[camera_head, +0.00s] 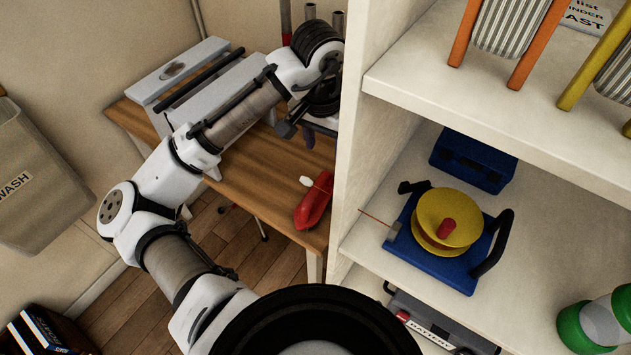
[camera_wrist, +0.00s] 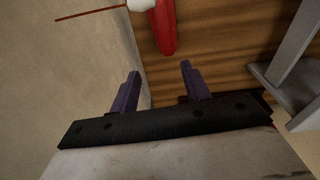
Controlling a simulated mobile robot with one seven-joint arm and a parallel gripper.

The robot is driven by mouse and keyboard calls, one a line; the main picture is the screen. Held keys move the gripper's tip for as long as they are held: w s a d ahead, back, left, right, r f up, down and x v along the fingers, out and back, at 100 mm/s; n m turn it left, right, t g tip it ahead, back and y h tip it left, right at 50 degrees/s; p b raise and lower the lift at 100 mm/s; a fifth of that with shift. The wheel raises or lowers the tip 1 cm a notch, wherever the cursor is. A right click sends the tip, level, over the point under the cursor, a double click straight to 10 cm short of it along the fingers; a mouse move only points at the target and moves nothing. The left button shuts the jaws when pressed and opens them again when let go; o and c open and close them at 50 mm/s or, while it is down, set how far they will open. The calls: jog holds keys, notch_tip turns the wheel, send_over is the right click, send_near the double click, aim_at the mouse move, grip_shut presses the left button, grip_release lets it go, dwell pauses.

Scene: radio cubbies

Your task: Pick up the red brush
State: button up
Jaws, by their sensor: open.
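The red brush (camera_head: 314,203) is a red, elongated, rounded object lying on the wooden table, close to the side of the white shelf unit. A small white piece (camera_head: 306,181) lies at its far end. In the wrist view, the red brush (camera_wrist: 163,28) shows at the top, cut off by the frame edge, beyond the fingertips. My gripper (camera_wrist: 160,70) is open, with nothing between its two dark fingers. In the head view, my gripper (camera_head: 297,133) is over the table, behind the brush and apart from it, partly hidden by the arm.
The shelf unit (camera_head: 352,150) stands directly right of the gripper. It holds a yellow reel (camera_head: 447,216) on a blue base and a blue box (camera_head: 473,160). A grey-white device (camera_head: 215,90) occupies the table's back left. The table's front (camera_head: 255,190) is clear left of the brush.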

notch_tip(320, 180, down, 2)
jog(key=s+a, duration=0.1)
send_over(317, 187)
jog(key=shift+g+y, duration=0.3)
jog(key=shift+g, duration=0.1)
jog(key=f, duration=0.7)
jog(key=shift+s+d, duration=0.1)
jog(key=shift+s, duration=0.15)
jog(key=shift+w+f+p, duration=0.15)
jog(key=shift+f+p, duration=0.3)
jog(key=shift+f, duration=1)
jog(key=shift+w+f+p, duration=0.15)
jog(key=shift+f+p, duration=0.3)
jog(key=shift+f, duration=1)
jog(key=shift+c, duration=0.5)
grip_shut()
